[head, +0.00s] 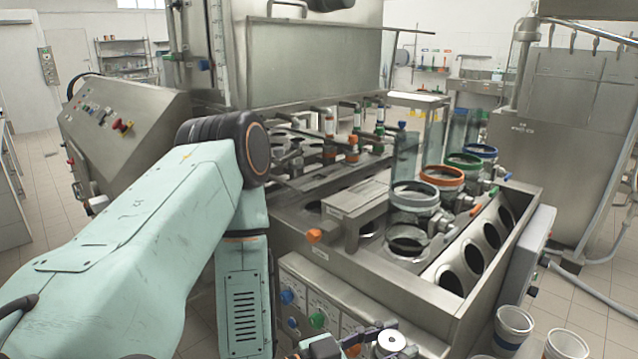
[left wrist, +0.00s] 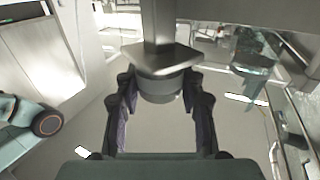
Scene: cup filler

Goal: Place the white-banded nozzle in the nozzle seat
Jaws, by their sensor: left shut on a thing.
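My left gripper (head: 362,345) is low at the bottom edge of the head view, in front of the machine's control panel. In the left wrist view its two fingers (left wrist: 161,108) stand on either side of a grey metal nozzle (left wrist: 160,86) with a wide flange and a stem above it. The gripper is shut on this nozzle. Its round, pale top (head: 391,341) shows in the head view; I cannot make out a white band clearly. I cannot tell which opening is the nozzle seat. My right gripper is not in view.
Valve bodies with grey-white (head: 413,194), orange (head: 442,175), green (head: 463,160) and blue (head: 480,150) rings stand on the steel machine. A slanted cup chute (head: 449,276) lies to their right. White cups (head: 514,321) stand at lower right. A knob panel (head: 318,300) faces me.

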